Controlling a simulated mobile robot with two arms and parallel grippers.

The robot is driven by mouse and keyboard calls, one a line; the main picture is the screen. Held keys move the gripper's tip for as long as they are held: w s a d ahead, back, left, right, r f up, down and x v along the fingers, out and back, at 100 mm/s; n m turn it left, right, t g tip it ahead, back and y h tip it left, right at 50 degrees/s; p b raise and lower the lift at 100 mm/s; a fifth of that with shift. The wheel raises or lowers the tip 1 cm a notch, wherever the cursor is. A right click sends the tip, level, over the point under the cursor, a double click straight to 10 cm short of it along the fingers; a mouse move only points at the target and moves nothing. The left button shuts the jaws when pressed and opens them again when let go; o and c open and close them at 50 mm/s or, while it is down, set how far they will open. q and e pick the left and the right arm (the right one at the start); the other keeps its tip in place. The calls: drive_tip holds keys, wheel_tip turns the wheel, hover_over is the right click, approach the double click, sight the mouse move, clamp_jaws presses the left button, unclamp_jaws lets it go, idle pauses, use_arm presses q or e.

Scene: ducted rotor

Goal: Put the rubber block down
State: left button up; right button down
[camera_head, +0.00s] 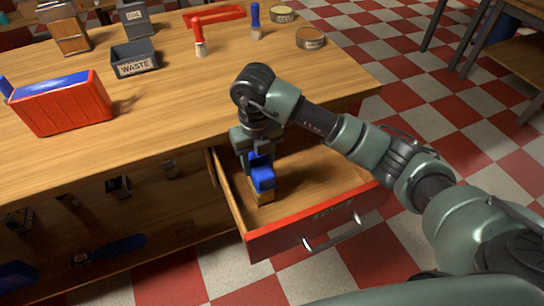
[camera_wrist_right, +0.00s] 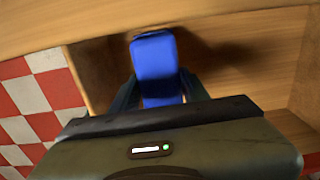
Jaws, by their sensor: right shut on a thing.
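The rubber block looks to be the blue block (camera_head: 262,178) in my right gripper, inside the open drawer (camera_head: 330,215). A tan or orange piece (camera_head: 262,196) shows just under it; I cannot tell whether it is part of the block or a separate thing. My right gripper (camera_head: 257,158) points down into the drawer and is shut on the blue block. In the right wrist view the blue block (camera_wrist_right: 155,58) sits between the two dark fingers (camera_wrist_right: 157,90). Whether its underside touches the drawer floor is hidden. My left gripper is not in view.
The drawer's red front (camera_head: 320,224) has a metal handle, and its floor right of the block is bare. The wooden tabletop (camera_head: 180,100) edge is close behind my gripper. A red crate (camera_head: 62,103), a grey WASTE bin (camera_head: 134,60), brushes and tins stand on top.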

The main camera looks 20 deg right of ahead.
drive_tip(key=shift+a, duration=0.15)
drive_tip(key=c, duration=1.4)
unclamp_jaws()
drive_tip(key=c, duration=0.5)
